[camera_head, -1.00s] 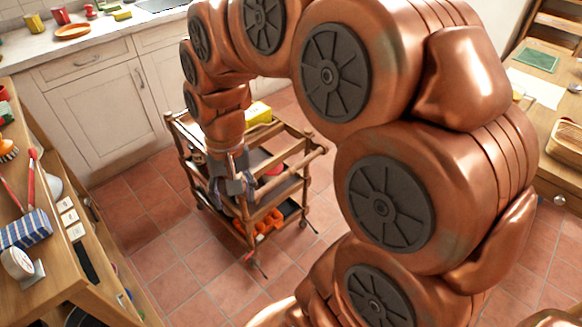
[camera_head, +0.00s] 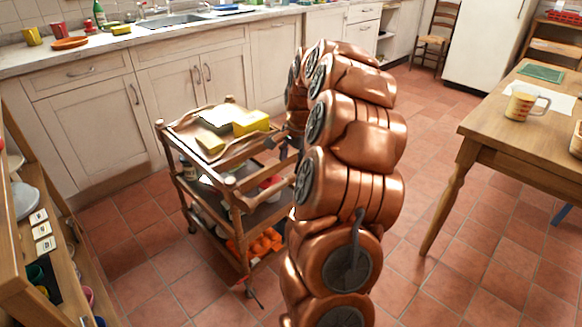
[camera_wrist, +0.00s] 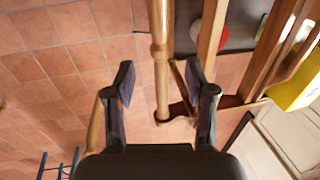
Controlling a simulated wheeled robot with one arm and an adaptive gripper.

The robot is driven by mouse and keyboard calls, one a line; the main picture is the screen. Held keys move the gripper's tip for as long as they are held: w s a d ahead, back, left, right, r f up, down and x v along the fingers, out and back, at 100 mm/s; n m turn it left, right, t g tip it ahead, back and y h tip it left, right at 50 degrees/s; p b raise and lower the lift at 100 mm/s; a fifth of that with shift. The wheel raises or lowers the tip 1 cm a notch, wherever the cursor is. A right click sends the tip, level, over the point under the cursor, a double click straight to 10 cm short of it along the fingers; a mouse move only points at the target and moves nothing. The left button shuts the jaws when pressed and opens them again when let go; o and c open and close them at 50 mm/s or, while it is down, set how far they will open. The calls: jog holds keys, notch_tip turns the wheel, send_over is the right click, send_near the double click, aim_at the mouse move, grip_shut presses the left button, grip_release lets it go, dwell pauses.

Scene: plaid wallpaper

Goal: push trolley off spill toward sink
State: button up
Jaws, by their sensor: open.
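The wooden trolley (camera_head: 239,222) stands on the tiled floor, in front of the white cabinets. A yellow box (camera_head: 251,122) and a flatter yellow block (camera_head: 210,141) lie on its top tier. My gripper (camera_head: 284,146) is at the trolley's right end, partly hidden by my arm. In the wrist view my gripper (camera_wrist: 160,82) is open, and a round wooden bar of the trolley (camera_wrist: 160,45) shows between its fingers; I cannot tell whether they touch. The sink (camera_head: 175,21) is in the counter behind the trolley. I cannot make out a spill.
A wooden table (camera_head: 495,120) with a mug (camera_head: 520,104) stands at the right. An open shelf unit (camera_head: 20,245) is close at the left. A chair (camera_head: 434,40) stands at the back. Tiled floor is clear between my arm and the table.

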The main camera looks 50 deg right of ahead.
aim_at(288, 178)
jog(key=shift+w+f+b, duration=0.15)
jog(key=shift+w+f, duration=0.1)
jog(key=shift+f, duration=1)
jog(key=shift+w+f+b, duration=0.1)
jog(key=shift+w+f, duration=0.1)
jog(key=shift+f, duration=1.1)
jog(key=shift+w+f+b, duration=0.15)
jog(key=shift+w+f, duration=0.1)
jog(key=shift+f, duration=1)
grip_shut()
jog(key=shift+d+r, duration=0.1)
jog(key=shift+d, duration=0.05)
